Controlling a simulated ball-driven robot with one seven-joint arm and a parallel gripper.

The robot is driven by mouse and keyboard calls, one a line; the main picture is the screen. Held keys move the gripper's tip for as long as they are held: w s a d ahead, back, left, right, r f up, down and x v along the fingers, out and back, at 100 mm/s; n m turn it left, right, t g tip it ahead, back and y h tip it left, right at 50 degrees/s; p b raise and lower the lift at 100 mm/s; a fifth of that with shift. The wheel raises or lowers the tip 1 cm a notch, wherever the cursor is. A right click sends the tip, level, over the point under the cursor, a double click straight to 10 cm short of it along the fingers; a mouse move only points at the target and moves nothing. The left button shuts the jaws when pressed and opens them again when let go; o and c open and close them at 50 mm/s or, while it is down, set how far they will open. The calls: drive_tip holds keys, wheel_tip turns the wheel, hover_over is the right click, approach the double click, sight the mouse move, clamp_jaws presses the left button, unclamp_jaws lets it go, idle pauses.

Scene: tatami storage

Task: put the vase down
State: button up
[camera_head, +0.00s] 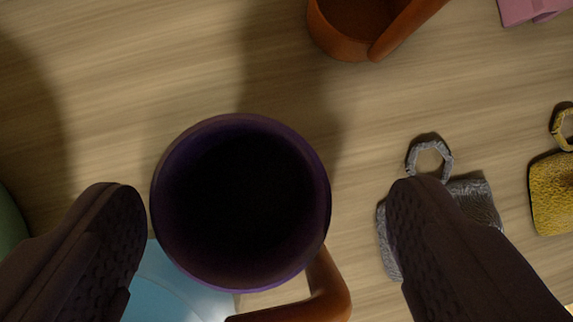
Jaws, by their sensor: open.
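The vase (241,283) is dark purple and round-mouthed, seen from almost straight above, with a dark inside. It appears upright between the two fingers of my gripper (262,205). The gripper is open, with a gap between each finger and the vase. The gap on the right is wider than the one on the left. The vase's base is hidden, so I cannot tell from this view what it rests on.
A light blue round thing (165,290) and an orange-brown curved piece (328,290) lie close below the vase. An orange-brown vessel (340,42) stands at the top. Grey (474,200) and yellow (553,190) tagged objects lie right, a pink piece (530,8) top right. The wooden surface (130,90) is clear upper left.

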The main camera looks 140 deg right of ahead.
sight(255, 130)
drive_tip(key=x, duration=0.1)
drive_tip(key=b+x, duration=0.1)
drive_tip(key=x, duration=0.1)
drive_tip(key=b+x, duration=0.1)
drive_tip(key=shift+w+a+f, duration=0.1)
drive_tip(key=shift+w+a, duration=0.15)
drive_tip(key=shift+w, duration=0.15)
drive_tip(key=shift+c, duration=0.5)
